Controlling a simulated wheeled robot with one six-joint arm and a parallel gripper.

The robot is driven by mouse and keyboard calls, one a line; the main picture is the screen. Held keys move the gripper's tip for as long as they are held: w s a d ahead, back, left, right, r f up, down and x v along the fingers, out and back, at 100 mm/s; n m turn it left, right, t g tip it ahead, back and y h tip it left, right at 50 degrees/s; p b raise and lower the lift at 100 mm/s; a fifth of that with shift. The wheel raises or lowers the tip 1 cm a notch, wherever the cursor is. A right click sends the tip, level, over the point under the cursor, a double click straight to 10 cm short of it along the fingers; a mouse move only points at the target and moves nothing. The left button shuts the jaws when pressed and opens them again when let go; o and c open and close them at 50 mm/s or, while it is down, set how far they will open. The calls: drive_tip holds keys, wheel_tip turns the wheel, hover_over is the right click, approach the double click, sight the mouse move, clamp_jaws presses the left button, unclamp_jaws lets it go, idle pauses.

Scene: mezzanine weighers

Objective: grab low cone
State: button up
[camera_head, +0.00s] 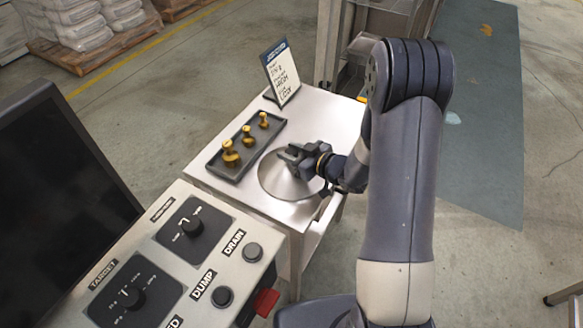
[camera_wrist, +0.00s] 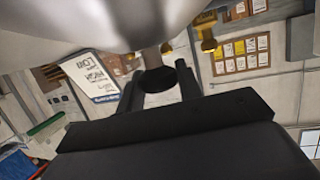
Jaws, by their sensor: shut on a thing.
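The low cone (camera_head: 278,185) is a wide, shallow, shiny metal cone at the front right of the steel table. It also fills the top of the wrist view (camera_wrist: 90,22), with a short stem and a dark round knob (camera_wrist: 157,80) at its peak. My gripper (camera_head: 293,156) is at the cone's top. In the wrist view my gripper's fingers (camera_wrist: 158,76) stand on either side of the knob, shut on it. The cone appears to rest on the table; any small gap under it cannot be told. My gripper hides part of its peak.
A dark tray (camera_head: 240,176) with three brass weights (camera_head: 247,131) lies just left of the cone. A handwritten sign (camera_head: 282,75) stands at the table's back. A control panel (camera_head: 160,270) with knobs and a screen (camera_head: 55,180) is at front left.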

clamp_jaws()
drive_tip(key=shift+r, duration=0.2)
idle(0.4)
